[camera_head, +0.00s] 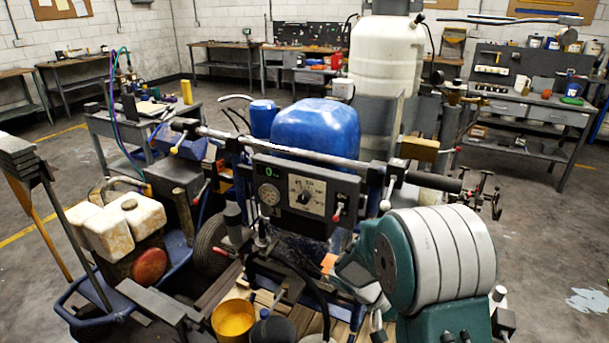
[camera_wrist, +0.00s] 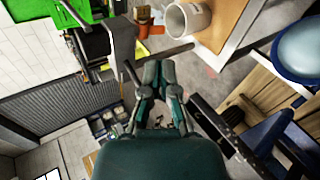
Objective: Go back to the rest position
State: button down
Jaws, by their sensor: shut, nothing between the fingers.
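My gripper (camera_wrist: 159,70) shows in the middle of the wrist view, with its two dark teal fingers together and nothing visible between them. My teal and grey arm fills the lower right of the head view, in front of the line striper. The striper's control panel (camera_head: 305,190) has a gauge, a dial and a small lit green display. Its long handlebar (camera_head: 290,148) runs above the panel. Several red-tipped levers are fitted around the panel. Part of the striper behind my arm is hidden.
A blue container (camera_head: 316,127) and a large white tank (camera_head: 385,62) stand behind the panel. A yellow cup (camera_head: 233,320) is at the bottom. A blue cart (camera_head: 75,312) with stained white jugs (camera_head: 133,222) is at left. Workbenches line the walls. Open floor lies at far right.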

jog(key=s+a+r+n+t+y, duration=0.1)
jog(key=s+a+r+t+y, duration=0.3)
jog(key=s+r, duration=0.4)
jog(key=s+a+r+n+t+y, duration=0.1)
jog(key=s+a+r+t+y, duration=0.3)
jog(key=s+r, duration=0.5)
notch_tip(320, 180, up, 2)
jog(key=shift+a+r+n+t+y, duration=0.3)
jog(key=shift+t+y, duration=0.4)
jog(key=shift+y, duration=0.5)
jog(key=shift+d, duration=0.1)
